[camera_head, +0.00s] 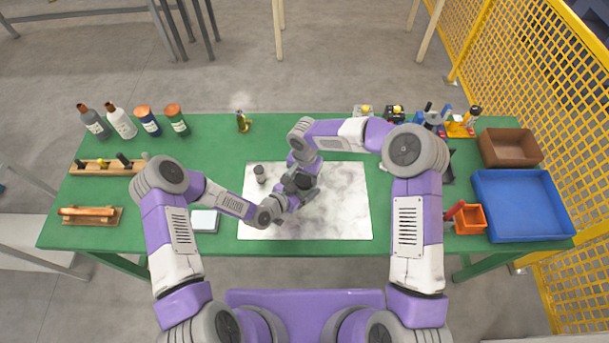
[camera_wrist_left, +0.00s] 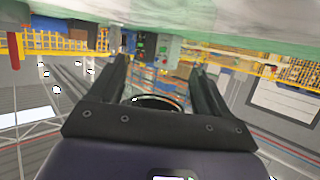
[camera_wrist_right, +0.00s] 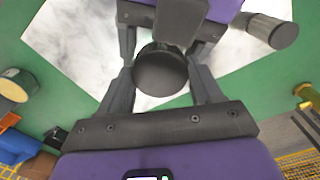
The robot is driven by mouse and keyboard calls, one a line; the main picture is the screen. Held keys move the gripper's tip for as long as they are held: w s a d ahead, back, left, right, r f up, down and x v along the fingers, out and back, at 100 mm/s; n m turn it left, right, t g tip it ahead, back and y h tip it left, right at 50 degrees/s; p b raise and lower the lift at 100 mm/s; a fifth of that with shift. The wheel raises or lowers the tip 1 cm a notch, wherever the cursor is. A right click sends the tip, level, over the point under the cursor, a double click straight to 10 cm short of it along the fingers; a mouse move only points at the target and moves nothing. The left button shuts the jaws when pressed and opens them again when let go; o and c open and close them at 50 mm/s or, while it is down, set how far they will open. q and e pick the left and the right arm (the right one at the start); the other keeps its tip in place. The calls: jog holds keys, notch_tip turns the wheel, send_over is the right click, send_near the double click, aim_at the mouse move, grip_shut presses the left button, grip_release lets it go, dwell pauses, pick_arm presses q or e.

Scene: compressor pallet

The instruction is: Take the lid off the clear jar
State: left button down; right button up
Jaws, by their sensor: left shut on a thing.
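The clear jar shows in the left wrist view as a curved, see-through rim (camera_wrist_left: 157,102) between the fingers of my left gripper (camera_wrist_left: 160,85), which is shut on it. Its dark round lid (camera_wrist_right: 160,72) faces the right wrist camera and hides most of the jar. In the head view, my left gripper (camera_head: 290,192) and right gripper (camera_head: 303,172) meet over the mat, and the dark lid shows between them (camera_head: 304,181). My right gripper (camera_wrist_right: 160,70) is open, its fingers on either side of the lid; contact is hard to tell.
A grey canister (camera_head: 260,174) stands on the marbled mat (camera_head: 345,205), close to the grippers. Bottles and jars (camera_head: 122,124) stand at the back left, wooden racks (camera_head: 92,215) at left. An orange bin (camera_head: 470,219), blue tray (camera_head: 520,205) and brown box (camera_head: 510,147) are at right.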

jog(key=c, duration=0.5)
jog(key=shift+n, duration=1.8)
jog(key=shift+c, duration=0.2)
jog(key=o, duration=1.2)
jog(key=shift+r, duration=2.35)
jog(key=shift+c, duration=0.6)
notch_tip(320, 180, up, 3)
jog(key=m, duration=0.3)
jog(key=shift+m, duration=0.3)
notch_tip(320, 180, down, 8)
jog(key=shift+r, duration=0.2)
